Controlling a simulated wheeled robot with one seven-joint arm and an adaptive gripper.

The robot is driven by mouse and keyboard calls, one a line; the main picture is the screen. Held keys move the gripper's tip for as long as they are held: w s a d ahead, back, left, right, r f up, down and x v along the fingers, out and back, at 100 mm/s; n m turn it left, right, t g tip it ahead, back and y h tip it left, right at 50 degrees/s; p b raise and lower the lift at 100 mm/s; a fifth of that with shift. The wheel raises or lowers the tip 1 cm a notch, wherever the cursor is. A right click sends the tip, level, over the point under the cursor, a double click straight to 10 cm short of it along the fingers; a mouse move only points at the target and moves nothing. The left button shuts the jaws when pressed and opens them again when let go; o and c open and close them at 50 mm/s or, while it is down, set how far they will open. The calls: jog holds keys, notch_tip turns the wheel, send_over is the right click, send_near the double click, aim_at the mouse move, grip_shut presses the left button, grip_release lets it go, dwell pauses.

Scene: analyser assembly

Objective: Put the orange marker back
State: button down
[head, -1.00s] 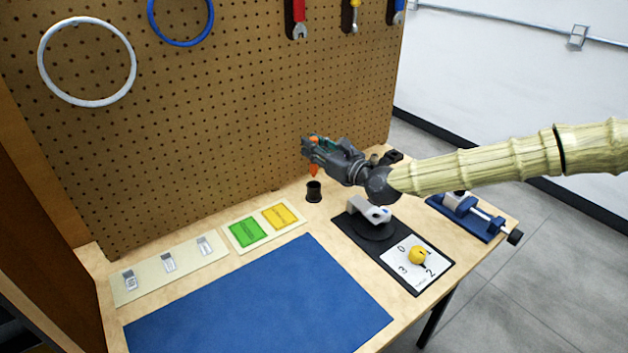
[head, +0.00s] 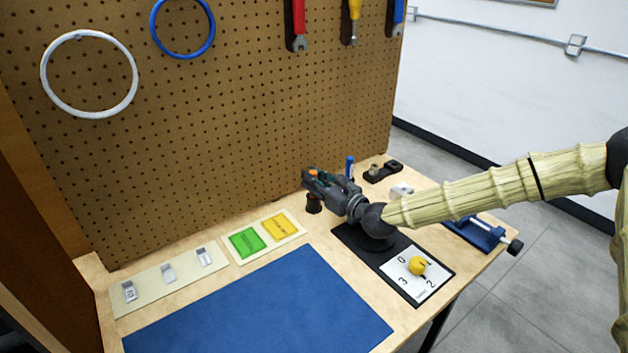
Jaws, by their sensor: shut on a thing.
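My gripper (head: 314,181) is shut on the orange marker (head: 313,172). Only a small orange piece of the marker shows at the top of the fingers. The small dark cup (head: 314,205) stands on the bench near the pegboard, directly below my fingertips. The marker's lower part is hidden by the gripper and the cup. I cannot tell how far it reaches into the cup.
A blue upright object (head: 350,164) stands just behind my gripper. A black holder (head: 383,171) lies to its right. A black plate with a numbered dial and yellow knob (head: 417,265) is in front. Green and yellow cards (head: 264,254) and a blue mat (head: 265,305) lie left.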

jog(key=shift+f, duration=0.2)
jog(key=c, duration=1.3)
grip_release()
jog(key=shift+c, duration=0.2)
jog(key=shift+r, duration=0.25)
jog(key=v, duration=1.2)
jog(key=shift+a+b, duration=0.1)
jog(key=shift+b, duration=0.3)
jog(key=shift+r, duration=0.1)
